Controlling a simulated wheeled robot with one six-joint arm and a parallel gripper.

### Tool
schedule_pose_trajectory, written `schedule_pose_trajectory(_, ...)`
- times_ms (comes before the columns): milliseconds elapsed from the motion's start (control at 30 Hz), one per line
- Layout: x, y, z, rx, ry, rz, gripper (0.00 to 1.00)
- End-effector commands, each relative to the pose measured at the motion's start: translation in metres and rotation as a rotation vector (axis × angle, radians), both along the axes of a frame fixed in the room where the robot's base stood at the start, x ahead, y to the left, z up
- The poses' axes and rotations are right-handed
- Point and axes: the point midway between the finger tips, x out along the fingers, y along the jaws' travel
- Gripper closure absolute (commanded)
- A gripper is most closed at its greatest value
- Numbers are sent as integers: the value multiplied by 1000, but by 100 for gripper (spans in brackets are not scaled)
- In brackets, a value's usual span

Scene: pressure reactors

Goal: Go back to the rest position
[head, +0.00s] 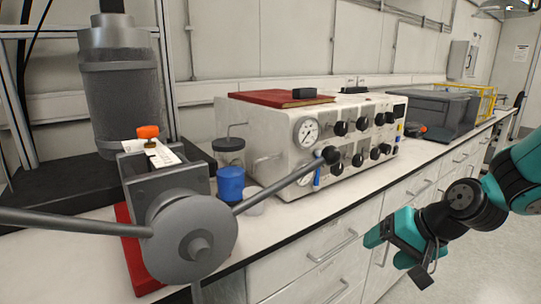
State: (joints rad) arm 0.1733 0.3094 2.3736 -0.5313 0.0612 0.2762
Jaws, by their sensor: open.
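My gripper (388,249) is at the lower right, in front of the white drawer fronts and below the bench top. Its teal fingers point left and look apart, with nothing seen between them. My teal and black arm reaches in from the right edge. The gripper is clear of the reactor parts and the bench.
A grey reactor press with a hub (193,238) and long lever bars stands at left; one bar ends in a black knob (331,155). A white control box (270,139) with gauges and knobs sits on the bench (345,195). Floor at lower right looks free.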

Motion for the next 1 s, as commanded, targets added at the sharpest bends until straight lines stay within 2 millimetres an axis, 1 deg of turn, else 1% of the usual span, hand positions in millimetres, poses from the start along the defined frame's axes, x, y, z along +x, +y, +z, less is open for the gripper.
schedule_pose_trajectory(33, -16, -4, 1, -92, 9, 46, 28)
schedule_pose_trajectory(100, -36, -14, 1, -208, 33, 97, 28)
schedule_pose_trajectory(367, -101, -58, 11, -549, 126, 231, 28)
schedule_pose_trajectory(400, -108, -59, 19, -573, 135, 251, 28)
schedule_pose_trajectory(433, -108, -49, 32, -550, 125, 276, 28)
schedule_pose_trajectory(567, -120, -16, 68, -485, 102, 383, 28)
schedule_pose_trajectory(667, -133, 10, 98, -438, 84, 480, 28)
schedule_pose_trajectory(800, -160, 44, 143, -375, 57, 637, 28)
schedule_pose_trajectory(900, -182, 65, 175, -339, 38, 755, 28)
schedule_pose_trajectory(1000, -201, 77, 195, -315, 26, 848, 28)
